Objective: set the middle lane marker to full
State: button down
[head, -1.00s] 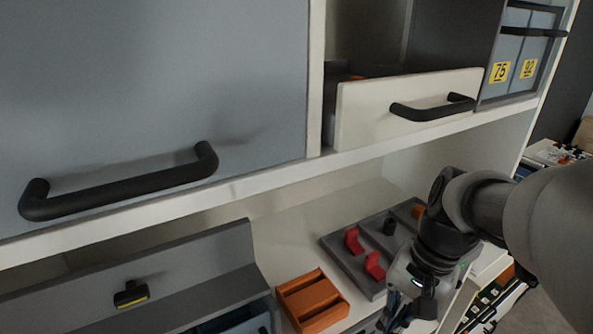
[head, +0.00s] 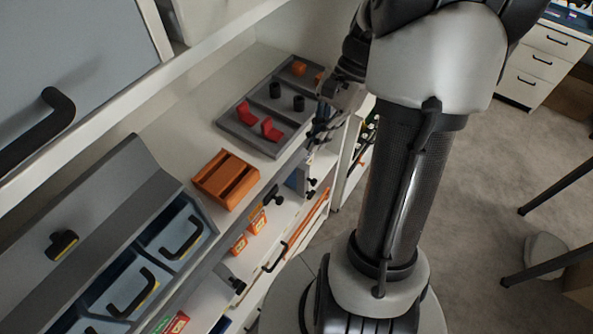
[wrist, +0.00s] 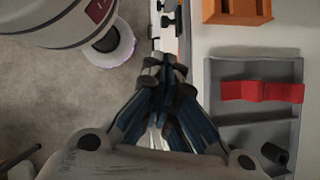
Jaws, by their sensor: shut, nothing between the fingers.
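My gripper (wrist: 165,72) is shut and empty in the wrist view, its fingertips over the shelf's front edge. In the head view my gripper (head: 318,132) is partly hidden, at the front edge beside the grey tray (head: 228,124). Small black knobs (head: 311,188) stick out below that edge; similar black pieces (wrist: 168,20) show beyond the fingertips in the wrist view. Another black knob (head: 274,196) sits further left. No lane marker can be told for certain, nor which is the middle one.
The tray holds red pieces (head: 247,113), black cylinders (head: 275,90) and an orange piece (head: 299,68). An orange slotted block (head: 226,178) sits left of it. Blue bins (head: 160,262) are lower left. Open floor (head: 490,180) lies right.

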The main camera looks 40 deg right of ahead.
jog(key=b, duration=0.3)
send_near(276, 198)
notch_tip(276, 198, down, 6)
jog(key=s, duration=0.1)
jog(key=shift+a+f, duration=0.2)
